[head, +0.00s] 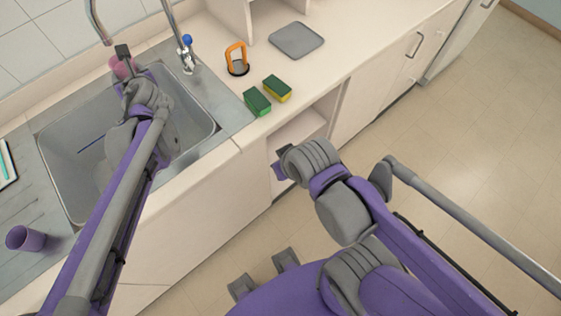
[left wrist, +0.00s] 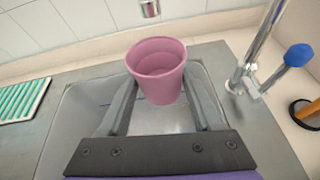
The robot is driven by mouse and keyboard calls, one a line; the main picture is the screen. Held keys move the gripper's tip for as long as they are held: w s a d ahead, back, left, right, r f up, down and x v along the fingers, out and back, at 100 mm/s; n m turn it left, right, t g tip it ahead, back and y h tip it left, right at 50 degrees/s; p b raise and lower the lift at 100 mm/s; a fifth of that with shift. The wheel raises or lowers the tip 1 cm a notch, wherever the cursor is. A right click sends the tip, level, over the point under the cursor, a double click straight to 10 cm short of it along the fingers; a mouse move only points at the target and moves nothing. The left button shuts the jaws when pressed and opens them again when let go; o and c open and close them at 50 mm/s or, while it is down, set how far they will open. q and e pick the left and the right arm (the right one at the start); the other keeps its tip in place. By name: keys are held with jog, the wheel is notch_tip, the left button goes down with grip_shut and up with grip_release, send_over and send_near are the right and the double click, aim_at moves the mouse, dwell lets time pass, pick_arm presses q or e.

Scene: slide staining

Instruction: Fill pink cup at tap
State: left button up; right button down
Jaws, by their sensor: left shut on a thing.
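The pink cup (left wrist: 158,75) is held upright between the fingers of my left gripper (left wrist: 155,98), over the sink. In the head view the cup (head: 123,68) shows beyond my left gripper (head: 125,62), partly hidden by it. The inside of the cup shows in the left wrist view, and I see no water in it. The tap (head: 172,25) stands behind the sink, with a blue-topped handle (head: 187,41); the tap (left wrist: 262,45) is right of the cup in the wrist view. My right gripper (head: 279,171) is near the counter front; its fingers are mostly hidden.
The sink basin (head: 85,150) is below the cup. A purple cup (head: 25,238) lies or stands at the left on the drainboard. Two sponges (head: 257,102), an orange-handled item (head: 237,58) and a grey board (head: 296,40) are on the counter to the right.

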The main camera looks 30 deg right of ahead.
pick_arm(q)
jog(key=shift+r, duration=2.3)
jog(key=s+a+f+n+y, duration=0.1)
jog(key=s+a+f, duration=0.2)
jog(key=a+f, duration=0.3)
jog(key=s+a+f+y, duration=0.1)
jog(key=s+a+f, duration=0.2)
jog(key=a+f, duration=0.4)
jog(key=shift+s+f+n, duration=0.35)
jog(key=shift+f+n, duration=0.05)
jog(key=shift+f, duration=0.3)
